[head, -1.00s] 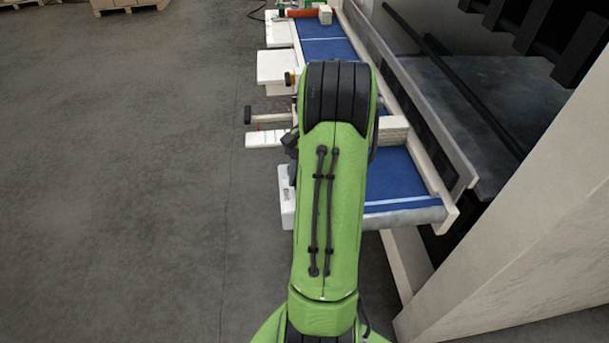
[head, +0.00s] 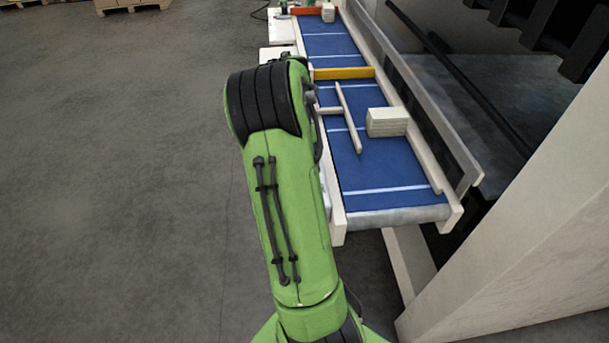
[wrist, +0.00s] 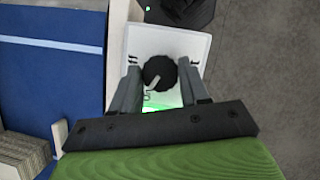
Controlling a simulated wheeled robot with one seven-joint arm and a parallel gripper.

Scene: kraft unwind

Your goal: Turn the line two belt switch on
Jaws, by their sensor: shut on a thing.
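The belt switch is a black round knob (wrist: 157,73) with a pale pointer on a white box (wrist: 180,42), seen in the wrist view. A green glow (wrist: 160,109) shows on the box just below the knob, beside partly hidden lettering. My gripper (wrist: 159,68) has one finger on each side of the knob and is shut on it. In the head view my green arm hides the gripper and the switch.
A blue belt (head: 385,178) runs right of my arm, with a pale stack (head: 387,122), a white T-shaped pusher (head: 348,117) and a yellow bar (head: 343,73) on it. A pale upright panel (head: 510,225) stands at right.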

